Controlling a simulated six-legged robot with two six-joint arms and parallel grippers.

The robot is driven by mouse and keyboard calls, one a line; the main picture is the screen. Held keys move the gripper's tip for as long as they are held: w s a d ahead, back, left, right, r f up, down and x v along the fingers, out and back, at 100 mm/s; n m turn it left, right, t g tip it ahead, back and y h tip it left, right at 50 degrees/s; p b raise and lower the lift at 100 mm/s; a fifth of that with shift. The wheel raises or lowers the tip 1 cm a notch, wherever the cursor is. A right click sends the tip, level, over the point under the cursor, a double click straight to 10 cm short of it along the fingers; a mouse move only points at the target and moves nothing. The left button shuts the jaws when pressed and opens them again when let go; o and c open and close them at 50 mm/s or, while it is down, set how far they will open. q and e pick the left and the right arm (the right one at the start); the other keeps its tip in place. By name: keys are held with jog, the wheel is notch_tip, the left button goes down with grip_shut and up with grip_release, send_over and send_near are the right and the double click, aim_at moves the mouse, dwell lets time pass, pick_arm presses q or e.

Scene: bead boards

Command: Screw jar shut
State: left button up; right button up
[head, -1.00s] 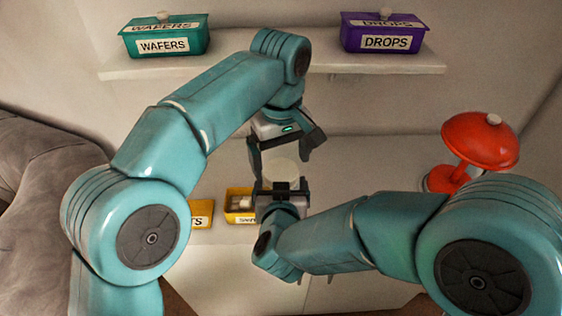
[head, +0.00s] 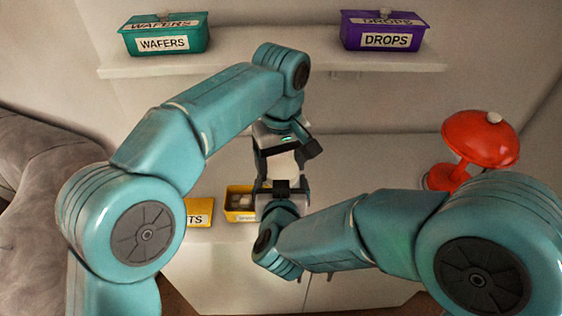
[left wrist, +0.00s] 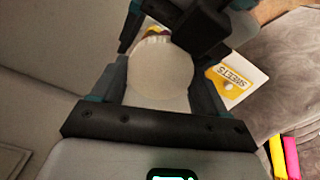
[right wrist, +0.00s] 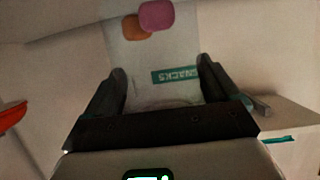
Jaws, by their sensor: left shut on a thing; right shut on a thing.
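A clear jar (right wrist: 160,50) with a teal SNACKS label and pink and orange pieces inside stands between the fingers of my right gripper (right wrist: 162,92), which is shut on it. A round off-white lid (left wrist: 160,75) fills the space between the fingers of my left gripper (left wrist: 160,88), which is shut on it. In the head view the left gripper (head: 284,150) is directly above the right gripper (head: 281,187), with the pale jar (head: 283,163) between them. The lid sits at the jar's mouth; how tightly it is seated cannot be told.
Two yellow boxes, one (head: 199,213) partly behind my left arm and one open (head: 241,200), are on the white counter (head: 370,165). A red lamp (head: 478,145) stands at right. The shelf (head: 270,70) above holds a teal WAFERS box (head: 165,40) and a purple DROPS box (head: 383,35).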

pick_arm(q)
jog(key=m, duration=1)
jog(key=shift+m, duration=0.3)
jog(key=o, duration=1.2)
notch_tip(320, 180, up, 8)
jog(key=shift+f, duration=0.25)
